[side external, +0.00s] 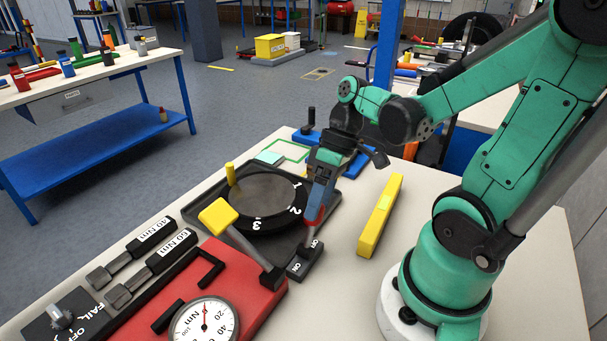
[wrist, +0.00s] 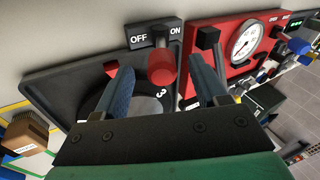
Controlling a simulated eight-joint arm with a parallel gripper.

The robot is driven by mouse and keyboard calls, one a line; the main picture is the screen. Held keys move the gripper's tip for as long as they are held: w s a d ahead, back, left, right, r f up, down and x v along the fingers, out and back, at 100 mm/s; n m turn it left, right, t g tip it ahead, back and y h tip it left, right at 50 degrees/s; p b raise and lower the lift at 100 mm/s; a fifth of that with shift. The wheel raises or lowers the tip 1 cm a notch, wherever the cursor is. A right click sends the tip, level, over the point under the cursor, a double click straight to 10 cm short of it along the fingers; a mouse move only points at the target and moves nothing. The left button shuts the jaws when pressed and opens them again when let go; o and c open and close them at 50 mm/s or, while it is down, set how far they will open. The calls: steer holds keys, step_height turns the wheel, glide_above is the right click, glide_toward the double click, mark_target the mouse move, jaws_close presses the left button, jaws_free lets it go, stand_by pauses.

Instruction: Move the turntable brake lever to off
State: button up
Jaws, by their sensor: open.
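The turntable brake lever has a red knob (wrist: 162,68) and a black base (side external: 305,262) with OFF and ON labels, at the corner of the turntable plate. In the wrist view OFF is left and ON is right; the lever stands between the labels, and I cannot tell its exact setting. My gripper (side external: 317,212) points down over the lever, its blue fingers open. In the wrist view the fingers (wrist: 160,64) lie either side of the red knob with visible gaps. The side view mostly hides the knob behind the fingers. The dark turntable (side external: 262,190) carries numbers.
A yellow-headed lever (side external: 220,213) and a red gauge box (side external: 262,290) are close left of the brake. A yellow bar (side external: 380,215) lies to the right. Torque wrenches (side external: 150,265) lie at the left.

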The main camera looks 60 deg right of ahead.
steer(key=shift+v, duration=2.2)
steer(key=w+a+r+m+t+h, duration=0.1)
steer(key=w+a+t+h, duration=0.4)
steer(key=w+t, duration=0.1)
steer(key=shift+a+m, duration=0.2)
steer(key=shift+m, duration=0.1)
